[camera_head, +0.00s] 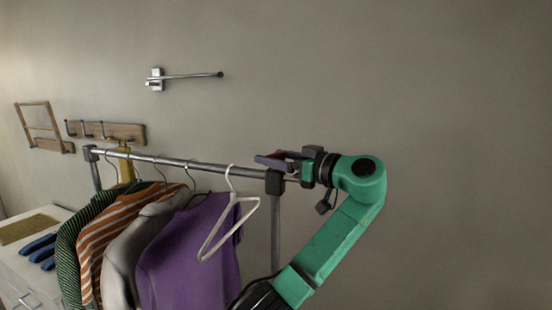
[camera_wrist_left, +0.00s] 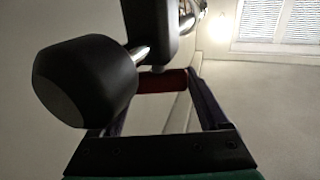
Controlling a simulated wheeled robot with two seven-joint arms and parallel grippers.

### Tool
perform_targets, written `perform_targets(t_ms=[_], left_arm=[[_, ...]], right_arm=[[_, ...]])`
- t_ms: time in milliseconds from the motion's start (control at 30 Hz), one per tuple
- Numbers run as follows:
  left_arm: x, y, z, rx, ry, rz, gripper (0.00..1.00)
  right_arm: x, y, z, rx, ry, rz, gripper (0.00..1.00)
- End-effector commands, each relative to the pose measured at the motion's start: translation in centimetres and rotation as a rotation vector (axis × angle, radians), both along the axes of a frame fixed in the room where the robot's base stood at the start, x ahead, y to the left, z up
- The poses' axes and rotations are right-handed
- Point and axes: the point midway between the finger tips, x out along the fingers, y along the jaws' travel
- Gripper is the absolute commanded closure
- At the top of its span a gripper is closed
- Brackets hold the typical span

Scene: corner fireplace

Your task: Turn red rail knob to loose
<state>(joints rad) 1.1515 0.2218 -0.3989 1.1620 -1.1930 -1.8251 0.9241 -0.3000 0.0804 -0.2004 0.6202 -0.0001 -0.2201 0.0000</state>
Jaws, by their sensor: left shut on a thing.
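The red rail knob (camera_wrist_left: 163,82) shows in the wrist view as a dark red cylinder between the two purple-grey fingers of my left gripper (camera_wrist_left: 162,88). The fingers are closed on its two sides. In the head view my left gripper (camera_head: 269,160) is at the right end of the metal clothes rail (camera_head: 160,159), just above the black end joint (camera_head: 274,182). The fingers mostly hide the red knob there. Which way the knob is turned cannot be told. My right gripper is not in view.
A large black knob (camera_wrist_left: 85,80) on a metal stem is close to the wrist camera. A white hanger (camera_head: 229,215), a purple shirt (camera_head: 190,255) and other clothes hang from the rail. A metal wall arm (camera_head: 185,76) is above. The wall at right is bare.

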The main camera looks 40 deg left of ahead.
Motion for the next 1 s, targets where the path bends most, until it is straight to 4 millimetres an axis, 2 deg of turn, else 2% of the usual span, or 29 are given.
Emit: perform_targets(t_ms=[400, 1000], left_arm=[[0.0, 0.1, 0.2, -0.003, -0.002, 0.283, 0.78], [0.0, 0.1, -0.1, -0.003, -0.002, 0.363, 0.78]], right_arm=[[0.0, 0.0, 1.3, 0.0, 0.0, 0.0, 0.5], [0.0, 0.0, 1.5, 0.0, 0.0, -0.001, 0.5]])
